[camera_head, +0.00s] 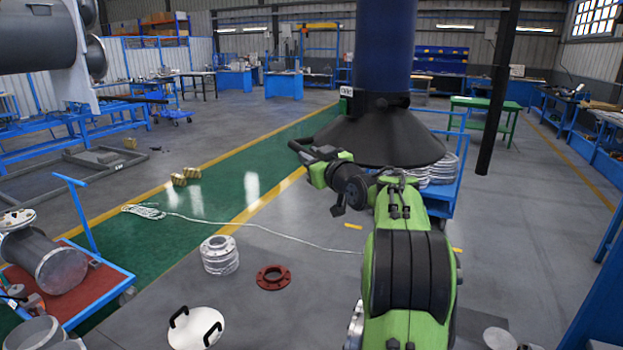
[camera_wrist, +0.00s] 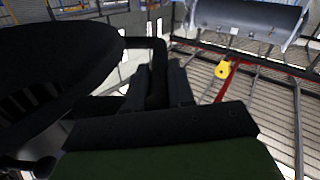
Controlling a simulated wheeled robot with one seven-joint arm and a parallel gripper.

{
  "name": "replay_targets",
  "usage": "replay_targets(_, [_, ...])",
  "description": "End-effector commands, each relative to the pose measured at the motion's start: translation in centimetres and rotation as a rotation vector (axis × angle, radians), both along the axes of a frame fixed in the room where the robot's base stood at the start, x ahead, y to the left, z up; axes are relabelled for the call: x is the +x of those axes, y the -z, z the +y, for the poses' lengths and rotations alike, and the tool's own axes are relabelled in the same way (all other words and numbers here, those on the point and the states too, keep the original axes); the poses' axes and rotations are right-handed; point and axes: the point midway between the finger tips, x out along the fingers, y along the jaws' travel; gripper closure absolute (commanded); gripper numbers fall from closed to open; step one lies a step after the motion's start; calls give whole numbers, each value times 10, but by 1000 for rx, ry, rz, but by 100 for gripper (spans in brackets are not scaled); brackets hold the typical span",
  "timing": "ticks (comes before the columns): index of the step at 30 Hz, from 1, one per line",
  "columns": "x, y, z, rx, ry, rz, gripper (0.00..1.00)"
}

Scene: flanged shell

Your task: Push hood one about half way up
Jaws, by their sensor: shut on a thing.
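Hood one is the black cone (camera_head: 385,142) on the lower end of a thick blue duct (camera_head: 385,45). My gripper (camera_head: 308,156) is at the left of the rim, shut on a black handle bar (camera_head: 298,147). In the wrist view my gripper's fingers (camera_wrist: 167,82) close on the black handle (camera_wrist: 143,42), and a large black shape, apparently the hood (camera_wrist: 55,65), fills the left. The exact contact is dark and partly hidden.
A blue cart with stacked silver rings (camera_head: 443,170) stands behind my arm. A dark vertical post (camera_head: 497,100) hangs right of the hood. A flanged cylinder (camera_head: 220,256), red flange (camera_head: 273,277) and white handled lid (camera_head: 197,329) lie on the floor. Open floor lies at right.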

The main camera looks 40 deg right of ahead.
Motion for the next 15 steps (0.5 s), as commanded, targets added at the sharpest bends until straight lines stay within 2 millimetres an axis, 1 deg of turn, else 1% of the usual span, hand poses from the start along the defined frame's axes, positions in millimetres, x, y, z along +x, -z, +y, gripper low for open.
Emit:
replay_targets(1, [0, -29, 1, -5, 0, -12, 100])
replay_targets(3, [0, -48, 1, -6, 0, -12, 100])
replay_targets(6, [0, -71, 1, -5, -1, -12, 100])
replay_targets(10, [0, -93, 1, -4, -2, -11, 100])
replay_targets(12, [0, -101, 1, -4, -2, -11, 100])
replay_targets(15, [0, -107, 1, -4, -3, -9, 100])
